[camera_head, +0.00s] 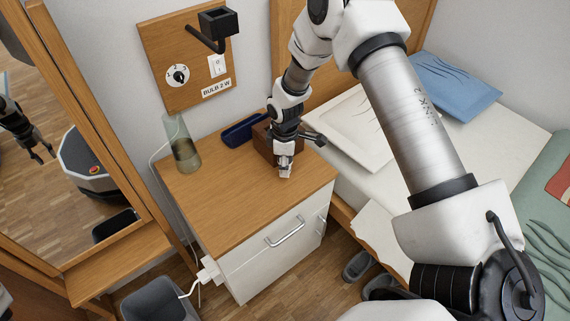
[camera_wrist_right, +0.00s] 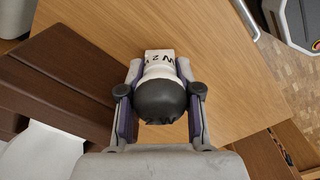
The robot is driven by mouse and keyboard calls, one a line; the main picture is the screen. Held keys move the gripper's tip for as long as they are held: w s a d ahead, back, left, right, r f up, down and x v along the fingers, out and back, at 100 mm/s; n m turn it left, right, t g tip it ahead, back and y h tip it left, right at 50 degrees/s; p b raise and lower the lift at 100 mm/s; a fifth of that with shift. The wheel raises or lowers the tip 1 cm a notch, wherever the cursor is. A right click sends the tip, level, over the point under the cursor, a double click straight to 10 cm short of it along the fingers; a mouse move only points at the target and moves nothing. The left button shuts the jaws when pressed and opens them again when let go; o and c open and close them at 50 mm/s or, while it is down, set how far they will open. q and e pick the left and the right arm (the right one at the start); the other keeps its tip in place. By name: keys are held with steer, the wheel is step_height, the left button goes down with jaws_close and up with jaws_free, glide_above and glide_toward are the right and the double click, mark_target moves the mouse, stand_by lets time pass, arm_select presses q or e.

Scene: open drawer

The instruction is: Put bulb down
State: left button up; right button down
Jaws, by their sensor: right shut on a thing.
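My right gripper (camera_head: 284,166) is above the wooden top of the white nightstand (camera_head: 218,195), pointing down. In the right wrist view my right gripper (camera_wrist_right: 160,98) is shut on the bulb (camera_wrist_right: 160,98), its fingers on either side. The bulb has a dark rounded end towards the camera and a white part with black lettering beyond it. In the head view the bulb (camera_head: 285,173) shows only as a small pale piece at the fingertips. I cannot tell whether it touches the wood. My left gripper is not directly in view.
A brown box (camera_head: 262,144) stands close behind the right gripper, with a dark blue case (camera_head: 243,129) beside it. A glass vase (camera_head: 182,147) stands at the back left. A wall board (camera_head: 162,40) carries a black fixture, dial and switch. The nightstand's front left is clear.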

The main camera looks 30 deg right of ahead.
steer(key=shift+f, duration=0.55)
steer(key=c, duration=0.8)
jaws_free()
steer(key=shift+r, duration=0.1)
step_height(320, 180, up, 13)
steer(key=shift+r+p, duration=0.1)
steer(key=shift+p, duration=0.8)
steer(key=shift+s, duration=0.1)
